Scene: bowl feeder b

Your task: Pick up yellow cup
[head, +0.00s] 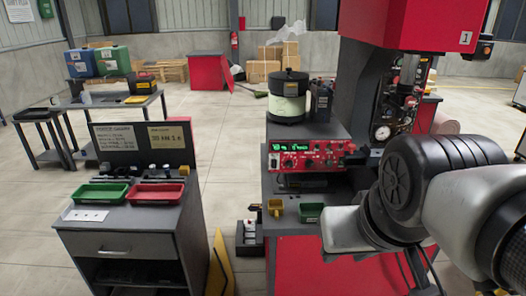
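The yellow cup (275,207) is small and stands near the front left of the dark worktop, below the red instrument box. My arm comes in from the right, and its pale end part (343,229) is over the worktop, to the right of the cup and apart from it. My gripper's fingers cannot be made out, so I cannot tell whether it is open or shut. Nothing covers the cup.
A small green bin (311,213) stands between the cup and my arm. The red instrument box (310,156) rises behind them. A grey cabinet (125,243) with green and red trays stands at left, and a yellow panel (221,266) leans between the stations.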

